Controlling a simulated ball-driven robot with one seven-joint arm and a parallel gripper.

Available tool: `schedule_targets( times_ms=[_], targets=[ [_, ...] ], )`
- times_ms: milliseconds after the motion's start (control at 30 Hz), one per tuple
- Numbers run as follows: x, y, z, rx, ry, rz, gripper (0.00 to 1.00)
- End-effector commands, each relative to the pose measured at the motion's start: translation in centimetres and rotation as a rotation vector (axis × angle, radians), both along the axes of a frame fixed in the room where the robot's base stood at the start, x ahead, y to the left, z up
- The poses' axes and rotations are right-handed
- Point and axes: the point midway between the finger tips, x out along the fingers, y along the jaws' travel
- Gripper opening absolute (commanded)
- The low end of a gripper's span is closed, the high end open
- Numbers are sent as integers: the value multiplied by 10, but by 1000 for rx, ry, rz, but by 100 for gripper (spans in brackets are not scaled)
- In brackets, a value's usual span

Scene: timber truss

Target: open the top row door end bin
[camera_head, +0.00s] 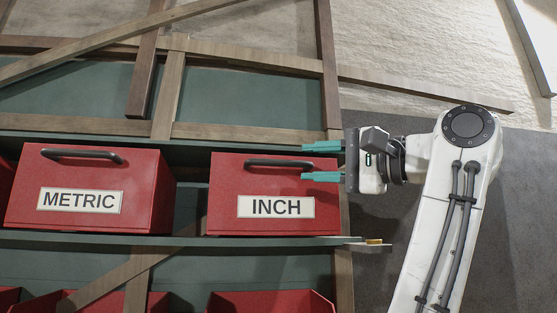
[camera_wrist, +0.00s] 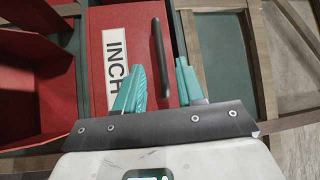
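A red bin labelled INCH (camera_head: 232,185) sits on the upper shelf, with a dark bar handle (camera_head: 279,163) along the top of its front. A second red bin labelled METRIC (camera_head: 140,190) stands to its left with a similar handle. My gripper (camera_head: 322,162) has teal fingers pointing left, at the right end of the INCH handle, one finger above its level and one below. In the wrist view the fingers (camera_wrist: 160,84) are spread apart, with the INCH bin's handle (camera_wrist: 160,58) between them. Contact with the handle cannot be told.
Green shelf board (camera_head: 180,241) runs under both bins, with a small orange item (camera_head: 374,241) near its right end. Open red bins (camera_head: 270,302) sit on the row below. Timber beams (camera_head: 240,56) cross behind and above. Grey floor (camera_head: 520,200) lies to the right.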

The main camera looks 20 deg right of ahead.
Motion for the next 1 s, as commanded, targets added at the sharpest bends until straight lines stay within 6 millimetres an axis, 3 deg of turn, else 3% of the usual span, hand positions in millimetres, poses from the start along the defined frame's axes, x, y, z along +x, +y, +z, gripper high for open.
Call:
schedule_targets(
  times_ms=[200,433,867,1000],
  targets=[
    [34,24,9,-2,4,3,38],
    [61,41,12,-2,3,0,38],
    [70,48,11,-3,1,0,38],
    [70,48,11,-2,0,1,28]
  ],
)
